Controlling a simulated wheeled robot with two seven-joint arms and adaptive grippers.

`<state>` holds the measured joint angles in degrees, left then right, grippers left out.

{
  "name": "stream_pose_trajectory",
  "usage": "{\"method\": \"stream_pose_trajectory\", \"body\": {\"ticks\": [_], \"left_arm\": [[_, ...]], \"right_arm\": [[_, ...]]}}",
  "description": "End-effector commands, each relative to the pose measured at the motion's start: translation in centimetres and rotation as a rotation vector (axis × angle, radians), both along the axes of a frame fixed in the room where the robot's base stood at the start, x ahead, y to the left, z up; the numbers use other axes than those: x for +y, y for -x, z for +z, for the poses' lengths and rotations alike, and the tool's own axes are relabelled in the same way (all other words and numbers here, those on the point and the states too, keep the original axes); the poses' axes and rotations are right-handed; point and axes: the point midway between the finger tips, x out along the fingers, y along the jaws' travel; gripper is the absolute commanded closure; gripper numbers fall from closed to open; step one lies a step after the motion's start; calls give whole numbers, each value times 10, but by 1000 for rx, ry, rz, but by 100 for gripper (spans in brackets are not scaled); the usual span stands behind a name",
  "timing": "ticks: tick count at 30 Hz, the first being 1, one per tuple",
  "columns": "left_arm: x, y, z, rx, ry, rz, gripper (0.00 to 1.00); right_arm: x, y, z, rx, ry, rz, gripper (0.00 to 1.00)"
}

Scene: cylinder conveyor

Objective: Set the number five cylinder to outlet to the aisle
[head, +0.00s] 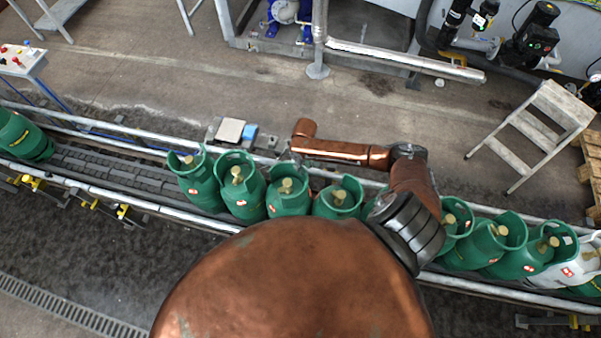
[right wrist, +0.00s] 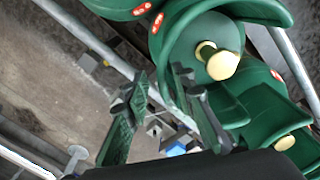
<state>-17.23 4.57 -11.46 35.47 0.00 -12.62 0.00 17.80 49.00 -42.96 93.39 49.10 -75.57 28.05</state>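Several green gas cylinders with collars and brass valves stand in a row on the conveyor (head: 105,168). The left part of the row has a first cylinder (head: 200,190), a second (head: 240,200), a third (head: 287,203) and another (head: 338,205). I cannot tell which is number five. My right gripper (head: 287,166) is small and partly hidden at the third cylinder's far side. In the right wrist view it is open (right wrist: 160,76), with its right finger over the collar edge of a green cylinder (right wrist: 208,35). I cannot tell if it touches. My left gripper is out of view.
A lone green cylinder (head: 22,138) stands at the conveyor's far left, with empty belt beside it. More green cylinders (head: 485,245) and a white one (head: 583,262) stand right.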

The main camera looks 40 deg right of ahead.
Motion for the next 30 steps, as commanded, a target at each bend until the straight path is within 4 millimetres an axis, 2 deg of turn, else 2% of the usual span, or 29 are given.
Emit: {"method": "stream_pose_trajectory", "body": {"ticks": [9, 15, 26, 30], "left_arm": [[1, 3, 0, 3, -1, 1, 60], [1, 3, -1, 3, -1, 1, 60], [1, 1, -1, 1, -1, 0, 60], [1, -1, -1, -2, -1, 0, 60]], "right_arm": [[3, -1, -45, 2, -1, 3, 76], [3, -2, -68, 0, -1, 4, 76], [2, -2, -75, 0, 0, 5, 76], [2, -2, -75, 0, 0, 5, 84]]}}
